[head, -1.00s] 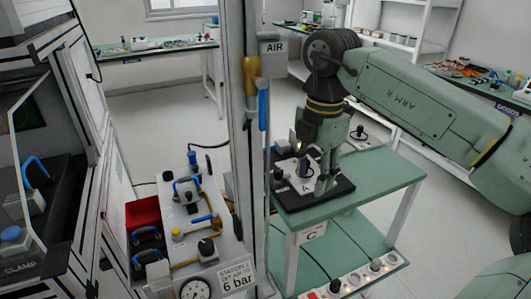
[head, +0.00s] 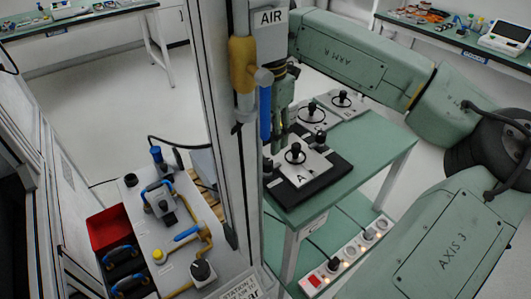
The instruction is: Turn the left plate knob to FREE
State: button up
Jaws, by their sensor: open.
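On the small green table (head: 370,165) several white plates carry black knobs. The nearest plate, marked A, has an upright black knob (head: 295,153) and lies on a black base (head: 325,178). Two more knobs stand behind it, a middle one (head: 311,112) and a farther one (head: 342,98). I cannot tell which is the left plate, and no FREE marking is readable. My gripper (head: 277,140) points down just left of the A knob, apart from it as far as I see. It is open, and partly hidden behind the post and blue handle.
A valve panel (head: 180,255) and red bin (head: 108,229) are at left. A power strip (head: 345,258) lies below the table.

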aim_at(268, 161)
notch_tip(268, 161, down, 7)
jog(key=shift+f+p, duration=0.2)
jog(key=shift+p, duration=0.5)
jog(key=shift+c, duration=0.4)
grip_shut()
